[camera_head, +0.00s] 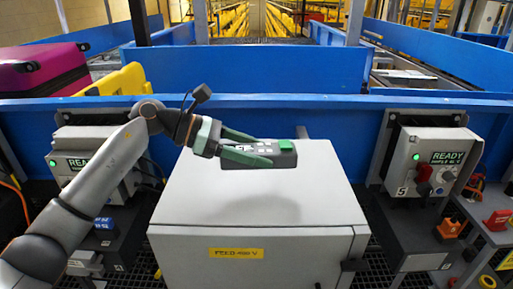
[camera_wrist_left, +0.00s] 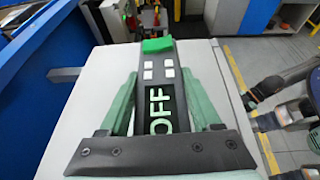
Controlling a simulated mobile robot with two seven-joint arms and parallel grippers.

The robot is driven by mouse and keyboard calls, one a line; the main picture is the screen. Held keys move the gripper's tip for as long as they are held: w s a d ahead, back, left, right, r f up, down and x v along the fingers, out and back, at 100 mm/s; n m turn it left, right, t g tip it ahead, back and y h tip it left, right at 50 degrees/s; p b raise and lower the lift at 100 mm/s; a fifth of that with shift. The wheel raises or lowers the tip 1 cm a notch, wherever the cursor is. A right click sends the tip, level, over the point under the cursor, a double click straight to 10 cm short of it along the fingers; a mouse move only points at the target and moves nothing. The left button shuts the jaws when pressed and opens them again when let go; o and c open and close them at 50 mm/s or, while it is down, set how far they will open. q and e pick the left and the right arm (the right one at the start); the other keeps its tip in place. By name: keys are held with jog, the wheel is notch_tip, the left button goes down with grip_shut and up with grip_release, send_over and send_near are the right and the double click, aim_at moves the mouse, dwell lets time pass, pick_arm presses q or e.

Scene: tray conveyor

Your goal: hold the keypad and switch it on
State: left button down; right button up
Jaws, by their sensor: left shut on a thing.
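The keypad is a dark grey box (camera_head: 268,155) with a green button on its far end and a few white keys. My left gripper (camera_head: 258,153) is shut on it and holds it above the grey cabinet top, with a shadow beneath it. In the left wrist view the keypad (camera_wrist_left: 160,85) lies between the two green fingers, and its screen reads OFF in green letters. The green button (camera_wrist_left: 157,45) is at the end away from my wrist. My right gripper is not in view.
A grey cabinet (camera_head: 200,215) labelled FEED stands below the keypad, its top clear. Control boxes reading READY stand at left (camera_head: 100,165) and right (camera_head: 430,160). A blue conveyor wall (camera_head: 240,105) runs behind. A pink suitcase (camera_head: 45,70) is at back left.

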aim_at(256, 184)
pick_arm(q)
notch_tip(256, 184, down, 4)
jog(key=shift+r+b, duration=0.1)
jog(key=shift+b, duration=1.1)
jog(key=shift+f+b, duration=0.3)
jog(key=shift+f, duration=0.1)
jog(key=shift+f, duration=0.15)
jog(key=shift+f+b, duration=0.25)
jog(key=shift+b, duration=0.05)
jog(key=shift+c, duration=1.2)
grip_release()
jog(key=shift+c, duration=0.2)
